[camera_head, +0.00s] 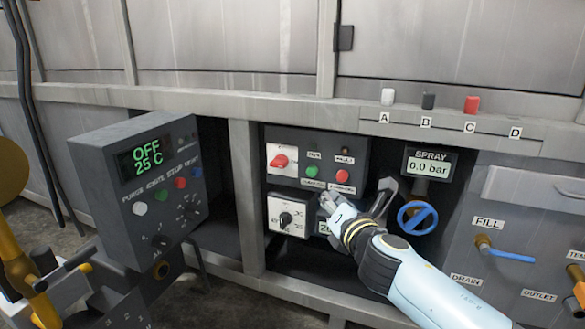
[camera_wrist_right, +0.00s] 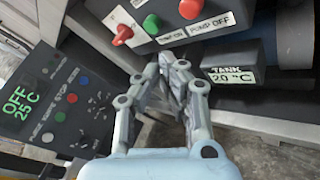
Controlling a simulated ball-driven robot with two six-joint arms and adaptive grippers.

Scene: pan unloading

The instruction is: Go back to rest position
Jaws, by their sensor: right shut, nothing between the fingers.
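My right gripper (camera_head: 328,202) comes in from the lower right in the head view, in front of the control panel (camera_head: 318,145). Its fingers are shut with nothing between them. In the right wrist view the gripper (camera_wrist_right: 173,62) shows its fingertips together below the red and green buttons, left of the tank display (camera_wrist_right: 232,76). I cannot tell whether the fingertips touch the panel. The gripper partly hides the small display (camera_head: 323,227) in the head view. My left gripper is not seen.
A tilted box (camera_head: 150,190) reading OFF 25 C stands at left. A blue valve wheel (camera_head: 417,218) sits under the spray display (camera_head: 430,164), close to the right of my arm. A blue fill lever (camera_head: 510,255) sticks out at right. White, black and red blocks stand on the ledge (camera_head: 450,122).

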